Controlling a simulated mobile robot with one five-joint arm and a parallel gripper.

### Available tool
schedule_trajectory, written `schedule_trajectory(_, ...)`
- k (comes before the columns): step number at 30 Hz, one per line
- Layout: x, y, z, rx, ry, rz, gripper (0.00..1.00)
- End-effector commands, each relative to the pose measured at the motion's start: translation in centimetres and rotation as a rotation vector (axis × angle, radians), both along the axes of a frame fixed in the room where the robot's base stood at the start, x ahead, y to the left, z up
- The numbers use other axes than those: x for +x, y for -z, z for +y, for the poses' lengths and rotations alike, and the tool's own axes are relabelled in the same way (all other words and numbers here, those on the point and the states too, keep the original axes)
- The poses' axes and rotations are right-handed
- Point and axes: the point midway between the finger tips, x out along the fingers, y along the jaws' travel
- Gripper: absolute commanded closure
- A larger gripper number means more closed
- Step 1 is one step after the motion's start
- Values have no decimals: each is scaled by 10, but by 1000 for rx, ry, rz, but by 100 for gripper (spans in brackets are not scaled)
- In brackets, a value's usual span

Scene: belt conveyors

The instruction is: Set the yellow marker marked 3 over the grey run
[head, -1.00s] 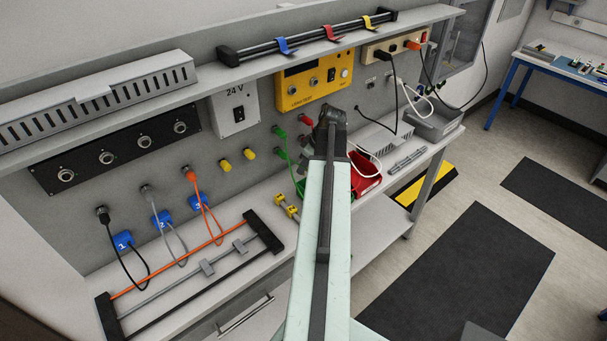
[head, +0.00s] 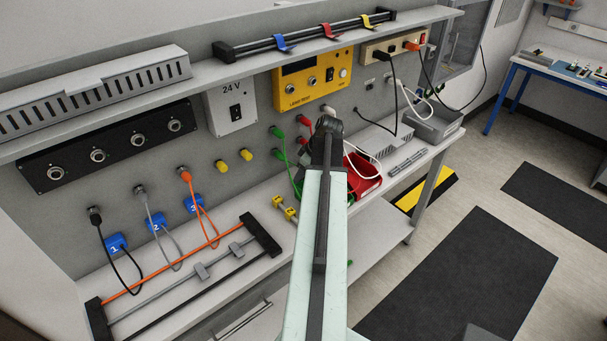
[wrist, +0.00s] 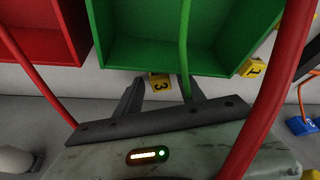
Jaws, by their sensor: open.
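The yellow marker marked 3 (wrist: 161,83) shows in the wrist view between the two dark fingers of my gripper (wrist: 163,88), below the edge of the green bin. My gripper is open; whether a finger touches the marker I cannot tell. A second yellow marker, marked 1 (wrist: 252,68), is to its right. In the head view, small yellow markers (head: 290,214) sit on the bench left of my arm, and my fingers are hidden.
Green (wrist: 150,55) and red (wrist: 40,35) bins stand close beyond my gripper. Red cables (wrist: 278,90) and a green cable (wrist: 184,45) hang near it. Blue tags (head: 156,226) on plugged cables stand behind the rack. A shelf (head: 210,70) overhangs the bench.

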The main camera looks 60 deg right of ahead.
Motion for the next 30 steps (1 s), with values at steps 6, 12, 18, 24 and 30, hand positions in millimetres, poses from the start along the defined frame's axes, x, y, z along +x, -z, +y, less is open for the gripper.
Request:
schedule_trajectory(6, -6, -23, 0, 0, 2, 0, 54)
schedule_trajectory(12, -22, -66, -2, 0, 2, 0, 54)
schedule_trajectory(18, -40, -107, -3, 0, 2, 0, 54)
schedule_trajectory(24, -47, -116, -4, 1, 2, 0, 54)
schedule_trajectory(30, -43, -84, -3, 0, 1, 0, 69)
